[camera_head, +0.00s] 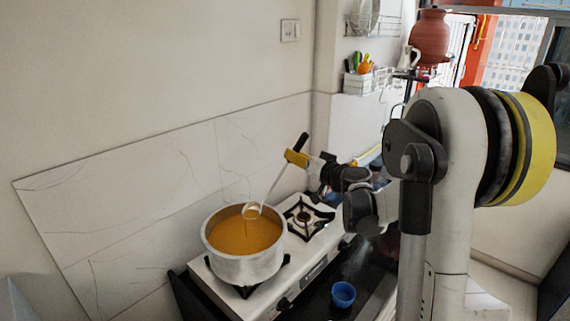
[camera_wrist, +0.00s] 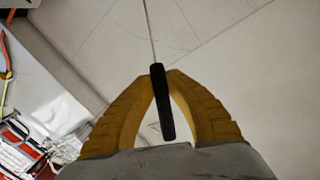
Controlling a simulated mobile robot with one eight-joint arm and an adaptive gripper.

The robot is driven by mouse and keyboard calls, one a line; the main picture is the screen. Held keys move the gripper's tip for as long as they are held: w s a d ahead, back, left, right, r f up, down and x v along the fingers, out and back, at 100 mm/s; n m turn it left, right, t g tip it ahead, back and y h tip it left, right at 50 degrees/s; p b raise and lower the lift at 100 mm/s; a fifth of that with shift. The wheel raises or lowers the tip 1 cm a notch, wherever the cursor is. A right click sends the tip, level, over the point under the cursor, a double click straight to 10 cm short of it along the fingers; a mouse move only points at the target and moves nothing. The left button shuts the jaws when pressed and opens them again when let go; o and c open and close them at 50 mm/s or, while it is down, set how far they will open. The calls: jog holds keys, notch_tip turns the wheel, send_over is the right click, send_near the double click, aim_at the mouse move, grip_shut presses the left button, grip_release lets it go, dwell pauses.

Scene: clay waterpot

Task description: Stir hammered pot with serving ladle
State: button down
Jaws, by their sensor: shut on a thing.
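The hammered pot (camera_head: 244,266) stands on the left burner of the stove in the head view, filled with orange liquid. The serving ladle (camera_head: 275,186) slants down to the left, its round bowl at the pot's right rear rim, over or just above the liquid. Some orange liquid seems to trail below the bowl. My gripper (camera_head: 297,158) is to the upper right of the pot, with yellow fingers shut on the ladle's black handle. In the wrist view my gripper (camera_wrist: 165,75) holds the black handle of the ladle (camera_wrist: 159,100) between its fingertips. The ladle's bowl is outside the wrist view.
The stove (camera_head: 305,270) has an empty right burner (camera_head: 308,216). A blue cup (camera_head: 343,294) is on the dark surface in front. A tiled wall (camera_head: 150,190) stands close behind the pot. A clay pot (camera_head: 430,37) and a utensil rack (camera_head: 365,82) are at the back right.

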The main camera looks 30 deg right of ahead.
jog(key=shift+d, duration=0.55)
jog(key=s+a+r+n+t+p, duration=0.1)
jog(key=s+a+n, duration=0.1)
jog(key=a, duration=0.3)
jog(key=shift+s+a+r+n, duration=0.35)
jog(key=shift+r+n, duration=0.05)
dwell(1.1)
